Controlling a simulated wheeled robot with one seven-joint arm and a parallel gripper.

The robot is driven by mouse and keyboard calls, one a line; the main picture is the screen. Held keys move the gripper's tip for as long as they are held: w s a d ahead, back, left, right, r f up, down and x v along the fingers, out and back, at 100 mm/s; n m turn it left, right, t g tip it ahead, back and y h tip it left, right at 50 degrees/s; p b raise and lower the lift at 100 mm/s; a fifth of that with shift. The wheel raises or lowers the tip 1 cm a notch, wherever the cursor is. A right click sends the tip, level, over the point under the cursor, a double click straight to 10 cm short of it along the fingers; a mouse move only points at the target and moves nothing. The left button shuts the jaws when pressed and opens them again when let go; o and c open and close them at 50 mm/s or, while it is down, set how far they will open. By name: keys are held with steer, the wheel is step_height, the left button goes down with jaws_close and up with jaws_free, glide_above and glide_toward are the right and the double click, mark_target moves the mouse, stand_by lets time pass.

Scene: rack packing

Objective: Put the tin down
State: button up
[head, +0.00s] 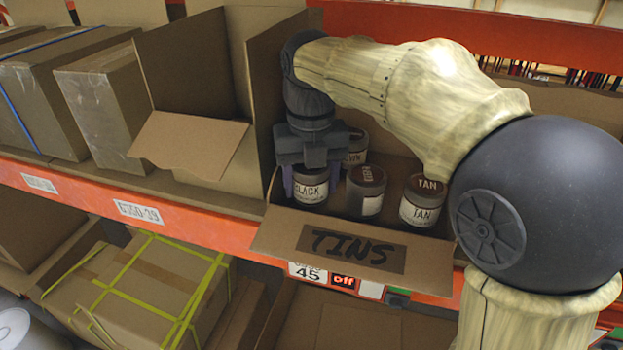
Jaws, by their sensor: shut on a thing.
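My gripper (308,168) points down into an open cardboard box (265,237) whose front flap reads TINS. Whether this tin touches the box floor is hidden by the front flap. Beside it stand a tin with a brown lid (366,190), a TAN tin (423,202) at the right, and another tin (356,146) behind, partly hidden by my gripper.
The box sits on a shelf with an orange front beam (205,222). An open taller carton (192,142) stands close on the left, with closed boxes (108,108) beyond it. My arm crosses over the box's right part. A strapped box (150,290) is below.

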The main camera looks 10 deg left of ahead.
steer(key=o, duration=0.8)
steer(key=shift+f, duration=0.1)
steer(key=shift+c, duration=0.2)
step_height(320, 180, up, 12)
steer(key=shift+r+p, duration=0.15)
steer(key=shift+p, duration=0.35)
steer(key=shift+w, duration=0.1)
